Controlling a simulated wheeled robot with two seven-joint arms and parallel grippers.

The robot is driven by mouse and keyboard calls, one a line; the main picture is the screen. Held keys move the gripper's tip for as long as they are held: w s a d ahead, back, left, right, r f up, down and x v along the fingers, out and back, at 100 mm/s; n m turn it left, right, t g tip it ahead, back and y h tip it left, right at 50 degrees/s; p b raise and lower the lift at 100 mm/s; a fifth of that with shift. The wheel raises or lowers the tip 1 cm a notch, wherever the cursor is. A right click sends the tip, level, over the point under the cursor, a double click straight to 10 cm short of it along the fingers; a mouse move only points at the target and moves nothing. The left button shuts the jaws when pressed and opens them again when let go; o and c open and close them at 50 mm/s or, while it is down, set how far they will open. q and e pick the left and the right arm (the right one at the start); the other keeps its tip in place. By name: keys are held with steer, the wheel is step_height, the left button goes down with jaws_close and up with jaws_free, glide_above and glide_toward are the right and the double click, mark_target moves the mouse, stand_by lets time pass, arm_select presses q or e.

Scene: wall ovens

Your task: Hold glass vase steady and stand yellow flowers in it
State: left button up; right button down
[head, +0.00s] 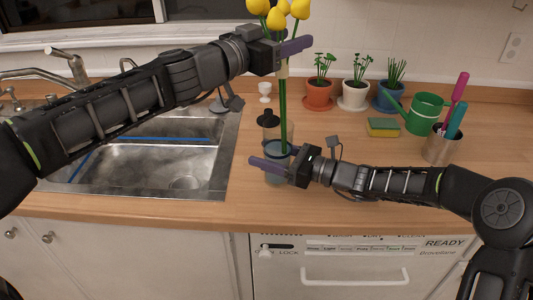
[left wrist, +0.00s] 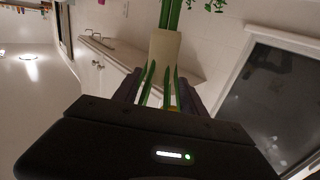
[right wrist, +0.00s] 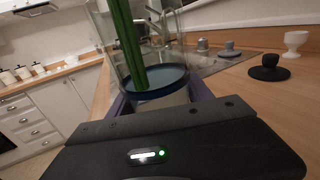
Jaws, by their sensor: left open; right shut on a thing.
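The yellow flowers (head: 279,16) stand upright, with long green stems and a tan band around them. The stems run down into the glass vase (head: 277,178) in the head view. In the right wrist view the stems (right wrist: 128,45) are inside the clear vase (right wrist: 162,82), which has a blue ring. My right gripper (head: 262,165) is shut around the vase, which is on the counter. My left gripper (head: 294,47) is open around the upper stems, near the tan band. The left wrist view shows the band (left wrist: 164,46) just beyond its fingers.
The sink (head: 160,160) lies at left. A black-knobbed item (head: 268,117) and a white cup (head: 264,91) stand behind the vase. Potted plants (head: 319,94), a sponge (head: 383,127), a green watering can (head: 426,112) and a utensil cup (head: 441,148) are at right. The counter between is clear.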

arm_select(q)
steer(key=v, duration=1.1)
steer(key=shift+a, duration=0.15)
steer(key=shift+s, duration=0.1)
